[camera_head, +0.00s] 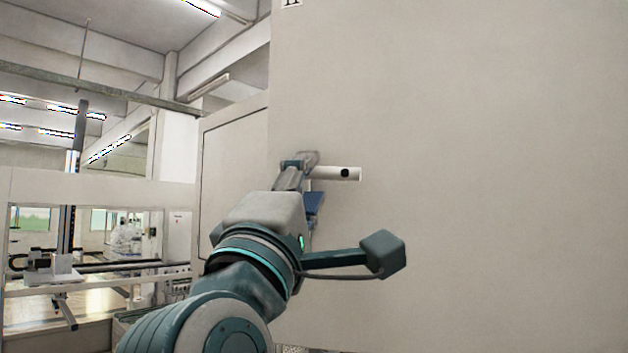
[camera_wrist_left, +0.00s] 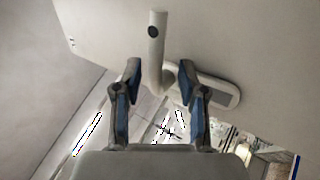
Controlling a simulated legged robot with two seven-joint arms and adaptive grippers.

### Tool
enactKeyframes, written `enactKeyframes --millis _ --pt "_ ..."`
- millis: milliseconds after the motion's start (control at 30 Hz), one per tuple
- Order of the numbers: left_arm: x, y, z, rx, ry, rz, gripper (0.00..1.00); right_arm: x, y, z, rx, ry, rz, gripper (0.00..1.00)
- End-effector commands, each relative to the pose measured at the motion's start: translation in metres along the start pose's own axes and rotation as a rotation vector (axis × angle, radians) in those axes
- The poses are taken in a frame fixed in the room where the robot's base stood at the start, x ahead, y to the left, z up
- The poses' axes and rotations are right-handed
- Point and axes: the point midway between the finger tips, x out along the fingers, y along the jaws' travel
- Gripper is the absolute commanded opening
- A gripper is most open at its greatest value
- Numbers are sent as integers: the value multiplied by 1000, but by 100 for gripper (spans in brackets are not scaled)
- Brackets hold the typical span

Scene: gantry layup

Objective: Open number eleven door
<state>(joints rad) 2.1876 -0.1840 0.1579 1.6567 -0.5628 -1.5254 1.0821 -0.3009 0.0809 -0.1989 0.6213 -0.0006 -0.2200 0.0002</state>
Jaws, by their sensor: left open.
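A large pale door (camera_head: 470,180) fills the right of the head view. A label at its top edge (camera_head: 291,2) is cut off, so I cannot read its number. A white lever handle (camera_head: 340,173) with a dark round spot sticks out from the door near its left edge. My left gripper (camera_head: 304,184) is at the handle's base end, its fingers apart. In the left wrist view the handle (camera_wrist_left: 155,50) lies ahead of the open left gripper (camera_wrist_left: 160,78), its base plate (camera_wrist_left: 218,92) behind the right finger. I cannot tell whether a finger touches it. My right gripper is not in view.
A pale side panel (camera_head: 230,180) adjoins the door on the left. Farther left, a gantry machine (camera_head: 60,270) stands behind a white frame. The door's face right of the handle is bare.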

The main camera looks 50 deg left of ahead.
Motion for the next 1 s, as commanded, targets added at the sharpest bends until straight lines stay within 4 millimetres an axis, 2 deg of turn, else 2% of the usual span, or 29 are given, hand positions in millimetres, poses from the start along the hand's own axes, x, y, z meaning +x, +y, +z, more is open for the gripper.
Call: enactKeyframes --millis 200,400,600,833,867,1000 --pt "-49 0 4 -2 -4 4 41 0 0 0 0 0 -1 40" --pt "-86 -1 5 1 -4 2 41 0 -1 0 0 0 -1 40" --pt "-102 -2 6 3 -5 -2 41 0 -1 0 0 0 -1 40" --pt "-103 -3 5 2 -4 -3 41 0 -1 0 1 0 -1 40" --pt "-103 -3 5 2 -4 -3 39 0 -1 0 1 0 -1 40" --pt "-95 -13 12 28 -7 -17 4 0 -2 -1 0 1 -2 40"
